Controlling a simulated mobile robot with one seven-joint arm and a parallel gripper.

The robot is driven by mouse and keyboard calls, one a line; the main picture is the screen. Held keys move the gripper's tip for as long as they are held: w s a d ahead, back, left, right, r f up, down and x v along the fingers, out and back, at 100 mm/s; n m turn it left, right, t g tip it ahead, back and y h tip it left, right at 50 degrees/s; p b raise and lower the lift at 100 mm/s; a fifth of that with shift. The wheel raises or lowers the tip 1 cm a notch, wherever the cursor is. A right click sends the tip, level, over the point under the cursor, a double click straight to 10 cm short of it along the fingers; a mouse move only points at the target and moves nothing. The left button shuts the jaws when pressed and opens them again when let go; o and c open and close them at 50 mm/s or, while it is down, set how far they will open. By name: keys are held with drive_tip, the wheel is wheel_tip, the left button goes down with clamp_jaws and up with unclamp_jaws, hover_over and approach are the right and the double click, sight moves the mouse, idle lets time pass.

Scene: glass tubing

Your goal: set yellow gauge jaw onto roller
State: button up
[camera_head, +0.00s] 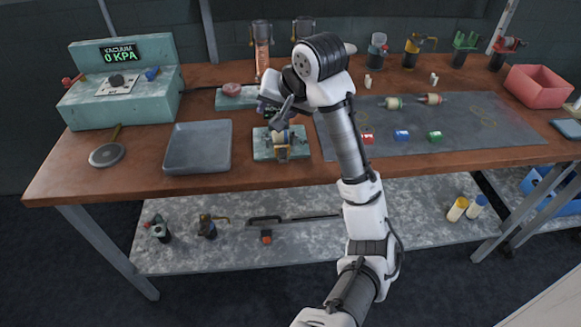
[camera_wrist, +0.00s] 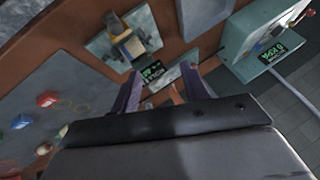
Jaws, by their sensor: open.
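A small fixture on a pale teal plate (camera_head: 262,152) stands near the front of the bench, with a pale roller-like part on it. A yellow block, which looks like the yellow gauge jaw (camera_wrist: 133,46), is at this fixture in the wrist view. It appears to be on or against the roller; I cannot tell how well it is seated. My gripper (camera_wrist: 161,70) is open, with purple fingers apart and nothing seen between them. It is above the bench behind the fixture, apart from the yellow block. In the head view the wrist partly hides the fingers.
Red (camera_head: 367,138), blue (camera_head: 401,135) and green (camera_head: 434,136) blocks lie on the dark mat (camera_head: 470,135). An empty grey tray (camera_head: 198,148) is left of the fixture. A vacuum unit (camera_head: 120,88) stands at the left, a pink bin (camera_head: 537,86) at the right.

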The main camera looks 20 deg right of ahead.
drive_tip(key=s+f+m+t+b, duration=0.1)
drive_tip(key=s+f+b, duration=0.1)
drive_tip(key=s, duration=0.1)
drive_tip(key=s+d+f+m+t+y+b, duration=0.1)
drive_tip(key=s+m+t+b, duration=0.1)
drive_tip(key=b, duration=0.1)
drive_tip(key=s+d+f+m+t+y+b, duration=0.1)
drive_tip(key=s+f+m+t+b, duration=0.1)
drive_tip(key=s, duration=0.1)
drive_tip(key=shift+s+d+f, duration=0.15)
drive_tip(key=shift+s+f, duration=0.15)
drive_tip(key=shift+s, duration=0.05)
clamp_jaws()
drive_tip(key=s+d+f+m+t+b, duration=0.2)
drive_tip(key=s+f+m+t+b, duration=0.1)
drive_tip(key=s, duration=0.5)
drive_tip(key=shift+s+d+f+m+t+h+b, duration=0.35)
drive_tip(key=shift+f+m+b, duration=0.4)
drive_tip(key=shift+m+b, duration=0.35)
drive_tip(key=shift+a, duration=0.1)
